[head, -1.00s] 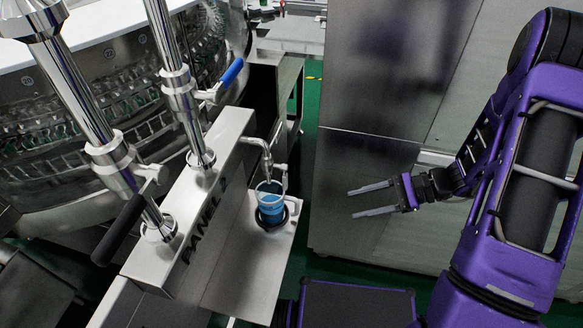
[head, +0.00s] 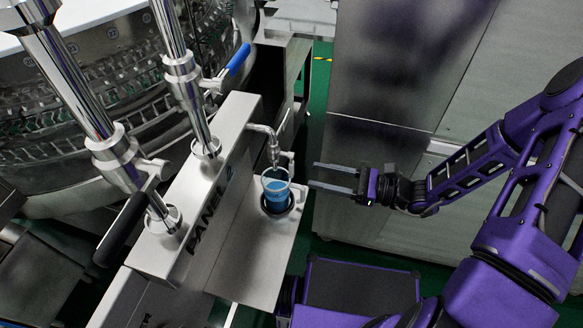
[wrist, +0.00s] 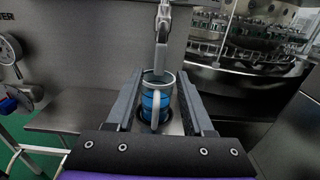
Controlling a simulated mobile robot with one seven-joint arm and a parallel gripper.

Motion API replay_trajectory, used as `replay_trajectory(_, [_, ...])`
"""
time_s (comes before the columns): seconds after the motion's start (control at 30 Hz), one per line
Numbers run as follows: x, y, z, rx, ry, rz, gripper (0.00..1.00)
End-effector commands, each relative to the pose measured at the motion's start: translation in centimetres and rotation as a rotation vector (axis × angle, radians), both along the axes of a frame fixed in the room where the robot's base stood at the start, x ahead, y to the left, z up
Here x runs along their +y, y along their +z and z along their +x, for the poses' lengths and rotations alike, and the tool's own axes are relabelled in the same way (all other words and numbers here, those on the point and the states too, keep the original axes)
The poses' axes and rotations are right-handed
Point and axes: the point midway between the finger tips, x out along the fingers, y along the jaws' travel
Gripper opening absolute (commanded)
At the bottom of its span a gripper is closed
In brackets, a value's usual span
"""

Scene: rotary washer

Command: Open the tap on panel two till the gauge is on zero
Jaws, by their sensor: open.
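Panel two (head: 232,135) is a steel box lettered "PANEL 2". Two steel pipes rise from it, one with a blue lever handle (head: 239,59), one with a black lever handle (head: 122,228). A small steel tap (head: 272,145) bends down over a clear cup with blue contents (head: 276,187). My gripper (head: 312,175) is open and empty, just right of the cup and apart from it. In the wrist view the cup (wrist: 156,100) shows between my fingers, with the tap (wrist: 162,25) above it. A round gauge (wrist: 9,48) is cut off at the left edge; its reading is unclear.
The cup stands in a black ring on a steel shelf (head: 250,255). A large rotary drum machine (head: 90,110) fills the left. A tall steel cabinet (head: 385,70) stands behind my arm. Green floor shows between panel and cabinet.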

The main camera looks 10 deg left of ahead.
Motion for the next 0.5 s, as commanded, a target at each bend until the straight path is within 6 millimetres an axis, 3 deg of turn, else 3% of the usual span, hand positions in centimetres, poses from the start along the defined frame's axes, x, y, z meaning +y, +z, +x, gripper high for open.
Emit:
replay_trajectory(0.23, [5.0, 0.0, 0.3, 0.002, 0.004, 0.001, 0.53])
replay_trajectory(0.5, [7.3, 0.0, 0.5, -0.001, 0.001, 0.000, 0.53])
